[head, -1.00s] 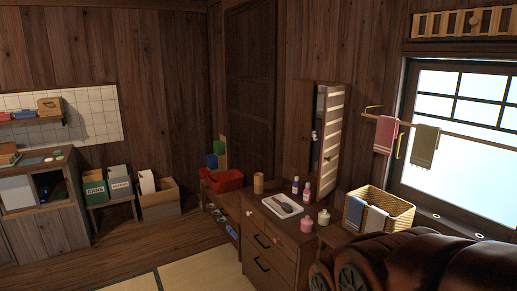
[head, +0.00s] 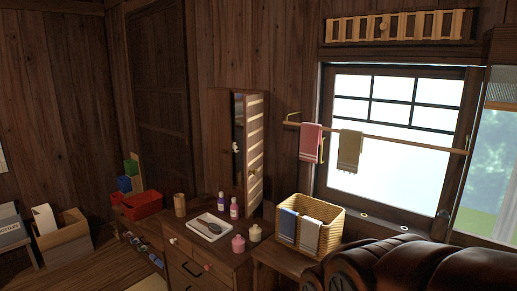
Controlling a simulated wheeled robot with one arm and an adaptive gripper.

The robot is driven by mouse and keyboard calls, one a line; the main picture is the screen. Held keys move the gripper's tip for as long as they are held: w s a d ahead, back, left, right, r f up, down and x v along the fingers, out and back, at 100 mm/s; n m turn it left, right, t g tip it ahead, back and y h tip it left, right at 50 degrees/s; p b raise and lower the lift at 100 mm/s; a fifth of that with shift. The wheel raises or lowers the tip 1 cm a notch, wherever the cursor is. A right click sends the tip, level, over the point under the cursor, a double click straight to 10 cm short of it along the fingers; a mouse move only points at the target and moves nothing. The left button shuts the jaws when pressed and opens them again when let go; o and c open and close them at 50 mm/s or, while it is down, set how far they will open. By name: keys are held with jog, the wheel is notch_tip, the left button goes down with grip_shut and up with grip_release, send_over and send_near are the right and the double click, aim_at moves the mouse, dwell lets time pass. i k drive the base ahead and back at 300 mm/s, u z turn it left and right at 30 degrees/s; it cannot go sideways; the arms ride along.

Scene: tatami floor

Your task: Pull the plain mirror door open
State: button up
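A tall narrow wooden cabinet (head: 222,135) is on the wall above the back of the wooden dresser (head: 205,262). It is seen at a steep angle. A narrow dark, glossy strip (head: 239,115) shows beside a pale slatted face (head: 255,140). A small white knob (head: 236,147) sits by the strip, and a darker knob shows on the slatted face. I cannot tell for sure which face is the plain mirror door or whether it stands ajar. My gripper is not in view.
A white tray (head: 198,228), a pink jar (head: 238,245) and several bottles stand on the dresser below the cabinet. A wicker basket (head: 322,208) with cloths is to the right. A brown leather seat (head: 400,265) fills the lower right. Towels hang on a wall rail (head: 400,143).

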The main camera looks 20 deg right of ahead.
aim_at(218, 101)
jog(key=z, duration=0.3)
jog(key=i, duration=0.75)
jog(key=u, duration=0.7)
jog(key=i, duration=0.7)
jog(key=u, duration=0.75)
